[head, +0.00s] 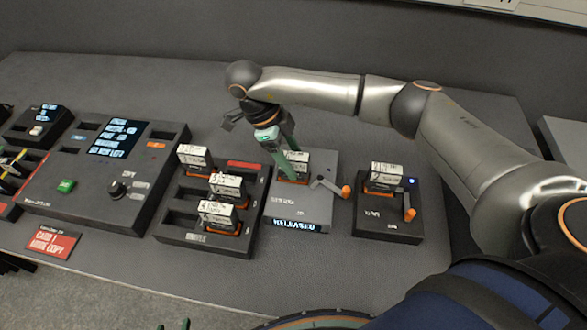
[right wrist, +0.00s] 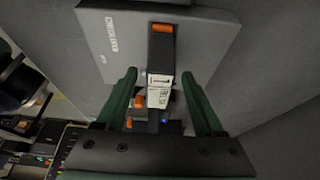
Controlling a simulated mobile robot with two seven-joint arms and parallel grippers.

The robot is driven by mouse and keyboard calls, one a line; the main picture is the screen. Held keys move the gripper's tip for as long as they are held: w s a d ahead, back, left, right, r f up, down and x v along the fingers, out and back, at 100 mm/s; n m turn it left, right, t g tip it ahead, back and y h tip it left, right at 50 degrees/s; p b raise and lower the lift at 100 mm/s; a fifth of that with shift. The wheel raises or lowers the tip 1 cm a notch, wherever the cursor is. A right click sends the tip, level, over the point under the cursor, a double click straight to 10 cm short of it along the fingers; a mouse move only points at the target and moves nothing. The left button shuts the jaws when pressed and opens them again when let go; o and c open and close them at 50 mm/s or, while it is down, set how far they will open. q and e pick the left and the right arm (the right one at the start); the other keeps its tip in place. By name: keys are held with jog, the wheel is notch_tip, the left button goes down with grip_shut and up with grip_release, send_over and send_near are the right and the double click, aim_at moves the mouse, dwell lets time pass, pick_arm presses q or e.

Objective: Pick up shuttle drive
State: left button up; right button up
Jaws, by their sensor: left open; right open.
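Several upright drives with white labels and orange bases stand in docks; I cannot tell from their labels which is the shuttle drive. One drive (head: 300,162) sits in the grey dock (head: 300,211) at the middle. My right gripper (head: 293,172) is over this dock, open, its green fingers partly hiding that drive. In the right wrist view, a white-labelled drive (right wrist: 160,92) shows between the open fingers (right wrist: 159,75), with a gap on each side. Only the green fingertips of my left gripper (head: 173,326) show at the bottom edge, apart and empty.
A black rack (head: 172,224) with several drives stands left of the grey dock. A black dock (head: 388,228) with another drive (head: 385,177) and orange-tipped lever stands right. A control console (head: 100,207) and red card (head: 52,243) are further left.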

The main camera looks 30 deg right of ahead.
aim_at(298, 168)
jog(key=shift+x, duration=1.85)
jog(key=shift+s+d, duration=0.1)
jog(key=shift+r, duration=0.1)
grip_shut()
